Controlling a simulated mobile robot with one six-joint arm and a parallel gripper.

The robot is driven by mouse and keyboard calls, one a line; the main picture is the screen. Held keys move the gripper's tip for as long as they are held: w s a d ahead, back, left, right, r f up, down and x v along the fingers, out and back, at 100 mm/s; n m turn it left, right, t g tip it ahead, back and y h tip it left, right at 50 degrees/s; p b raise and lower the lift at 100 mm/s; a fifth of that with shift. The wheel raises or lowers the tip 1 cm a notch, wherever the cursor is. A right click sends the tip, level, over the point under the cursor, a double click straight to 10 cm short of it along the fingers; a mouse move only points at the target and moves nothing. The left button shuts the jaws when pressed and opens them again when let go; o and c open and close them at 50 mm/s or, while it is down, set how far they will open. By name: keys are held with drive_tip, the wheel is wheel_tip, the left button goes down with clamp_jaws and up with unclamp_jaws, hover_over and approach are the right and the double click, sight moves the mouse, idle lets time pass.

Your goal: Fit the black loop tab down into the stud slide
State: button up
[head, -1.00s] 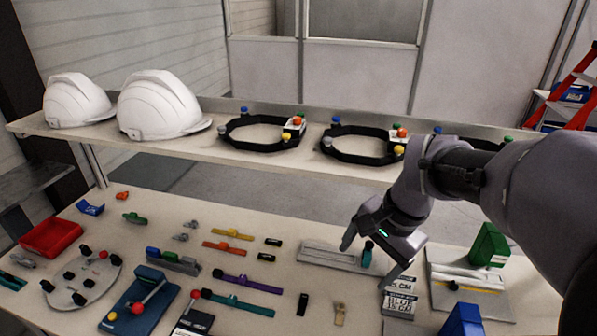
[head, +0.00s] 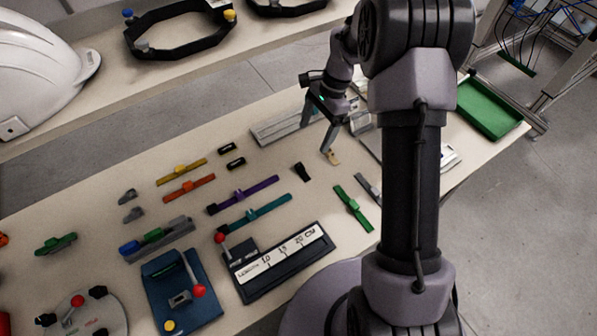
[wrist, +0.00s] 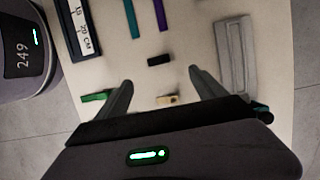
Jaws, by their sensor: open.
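A small black tab (head: 301,171), which looks like the loop tab, lies flat on the bench. In the wrist view it (wrist: 160,60) lies just beyond the gap between my fingertips. My gripper (head: 315,137) is open and empty, pointing down above the bench; its two fingers also frame the wrist view (wrist: 160,78). A tan tab (head: 333,157) lies close to one finger and shows between the fingers in the wrist view (wrist: 168,100). I cannot tell for certain which part is the stud slide.
Purple (head: 243,195) and teal (head: 256,213) strips lie left of the black tab. A green strip (head: 354,208) lies to its right. A black ruler gauge (head: 280,262) stands nearer. Two small black pieces (head: 236,163) lie farther left. Bare bench surrounds the black tab.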

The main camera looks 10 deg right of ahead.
drive_tip(key=b, duration=0.3)
approach(302, 174)
drive_tip(key=shift+w+a+f, duration=0.25)
drive_tip(key=shift+a+f, duration=0.25)
drive_tip(key=shift+f, duration=0.15)
drive_tip(key=x, duration=0.1)
drive_tip(key=b+x, duration=0.1)
drive_tip(key=x, duration=0.1)
drive_tip(key=b+x, duration=0.1)
drive_tip(key=x, duration=0.1)
drive_tip(key=shift+s+d, duration=0.3)
drive_tip(key=shift+a+f, duration=0.15)
drive_tip(key=shift+f, duration=0.25)
drive_tip(key=shift+r, duration=0.15)
drive_tip(key=shift+c, duration=0.2)
